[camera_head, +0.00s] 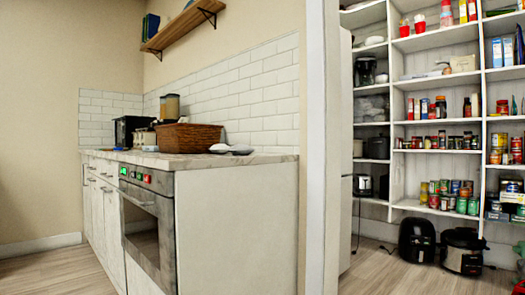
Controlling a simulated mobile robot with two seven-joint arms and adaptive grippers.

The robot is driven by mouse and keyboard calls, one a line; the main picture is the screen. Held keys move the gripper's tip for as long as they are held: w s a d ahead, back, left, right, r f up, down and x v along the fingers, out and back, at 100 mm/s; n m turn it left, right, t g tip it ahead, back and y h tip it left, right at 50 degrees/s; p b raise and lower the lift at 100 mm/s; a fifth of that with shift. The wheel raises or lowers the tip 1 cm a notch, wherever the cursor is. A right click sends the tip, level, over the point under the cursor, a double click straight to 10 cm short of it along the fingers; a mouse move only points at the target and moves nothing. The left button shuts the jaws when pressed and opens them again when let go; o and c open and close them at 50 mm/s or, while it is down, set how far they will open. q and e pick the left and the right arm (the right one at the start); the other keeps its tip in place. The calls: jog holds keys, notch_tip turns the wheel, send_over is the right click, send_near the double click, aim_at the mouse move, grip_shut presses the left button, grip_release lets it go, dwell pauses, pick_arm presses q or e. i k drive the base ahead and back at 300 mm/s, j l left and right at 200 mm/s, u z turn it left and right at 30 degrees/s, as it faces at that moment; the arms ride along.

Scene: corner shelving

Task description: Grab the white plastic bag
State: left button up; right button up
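No white plastic bag can be made out for certain. On the left pantry shelves, pale, crumpled-looking items (371,107) sit at mid height, too small and dim to identify. A whitish low item (424,76) lies on a shelf in the middle section, also unclear. Neither of my grippers is in view, and neither arm shows.
A kitchen counter (232,160) with a built-in oven (146,222) stands at left, carrying a wicker basket (188,136). A white wall edge (322,150) separates it from the pantry shelving (440,128). Two black cookers (417,240) (463,252) stand on the pantry floor. Wooden floor shows in front.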

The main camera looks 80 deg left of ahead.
aim_at(219, 149)
jog(key=i+j+u, duration=0.15)
jog(key=u, duration=0.25)
jog(key=i+u, duration=0.6)
jog(key=u, duration=0.2)
jog(key=i+u, duration=0.25)
jog(key=u, duration=0.15)
jog(key=i+l+u, duration=0.2)
jog(key=u, duration=0.25)
